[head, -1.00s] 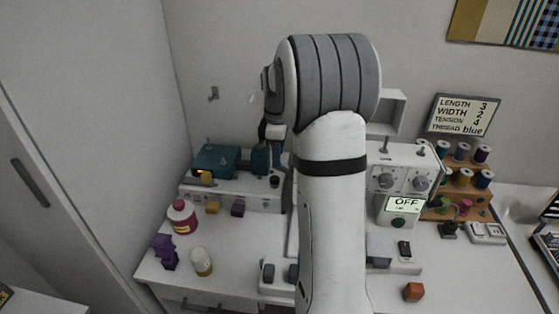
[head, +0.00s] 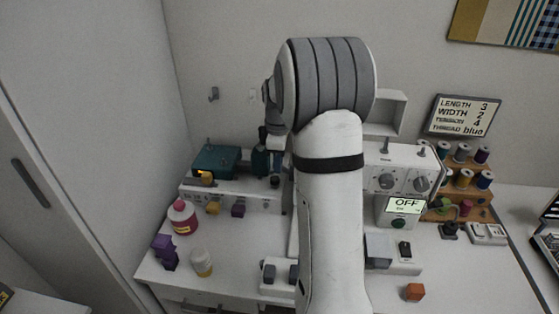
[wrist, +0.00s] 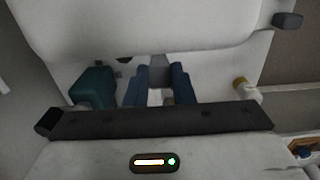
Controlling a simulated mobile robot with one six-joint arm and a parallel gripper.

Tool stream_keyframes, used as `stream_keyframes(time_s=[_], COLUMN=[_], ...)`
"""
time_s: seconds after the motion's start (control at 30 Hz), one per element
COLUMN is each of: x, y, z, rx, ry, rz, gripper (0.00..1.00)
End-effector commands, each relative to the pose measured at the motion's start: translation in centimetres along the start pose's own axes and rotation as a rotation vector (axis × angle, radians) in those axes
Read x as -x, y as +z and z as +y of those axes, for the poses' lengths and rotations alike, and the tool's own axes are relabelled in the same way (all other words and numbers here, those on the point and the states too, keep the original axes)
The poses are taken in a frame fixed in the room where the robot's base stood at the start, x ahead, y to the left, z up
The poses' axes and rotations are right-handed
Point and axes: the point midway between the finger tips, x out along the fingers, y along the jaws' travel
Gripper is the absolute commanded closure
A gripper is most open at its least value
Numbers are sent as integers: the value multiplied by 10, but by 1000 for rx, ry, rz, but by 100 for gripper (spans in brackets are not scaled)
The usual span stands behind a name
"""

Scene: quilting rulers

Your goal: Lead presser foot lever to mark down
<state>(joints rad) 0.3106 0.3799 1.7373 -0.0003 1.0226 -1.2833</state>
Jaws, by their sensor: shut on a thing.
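The sewing machine stands in the head view, its front with two dials (head: 404,183) and a screen reading OFF (head: 405,204) right of my arm. My arm hides its middle, and I cannot make out the presser foot lever or any down mark in the head view. My gripper (head: 268,162) is left of the arm, partly hidden. In the wrist view the dark blue fingers of my gripper (wrist: 160,90) are closed about a small grey piece, seemingly the lever (wrist: 158,72), below the machine's white body (wrist: 140,25).
A teal box (head: 215,158) stands at the back left. A thread rack (head: 463,180) and orange block (head: 413,292) are at the right.

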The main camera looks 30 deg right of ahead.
Motion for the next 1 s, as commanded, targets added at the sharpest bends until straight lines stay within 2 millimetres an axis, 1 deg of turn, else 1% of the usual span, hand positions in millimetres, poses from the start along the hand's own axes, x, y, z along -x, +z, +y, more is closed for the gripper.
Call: stream_keyframes(time_s=[0.03, 0.07, 0.1, 0.27, 0.47, 0.67, 1.0], x=[0, 0, -1, 0, -2, -7, -25], y=[0, 0, 6, -1, -6, -13, -22], z=[-1, -1, 4, -1, -2, -3, -3], rx=[0, 0, 2, 5, 8, 10, 11], ry=[-3, -3, -3, -2, -3, -5, -4], rz=[0, 0, 0, -9, -69, -203, -521], gripper=[96, 99, 100, 100, 100, 100, 100])
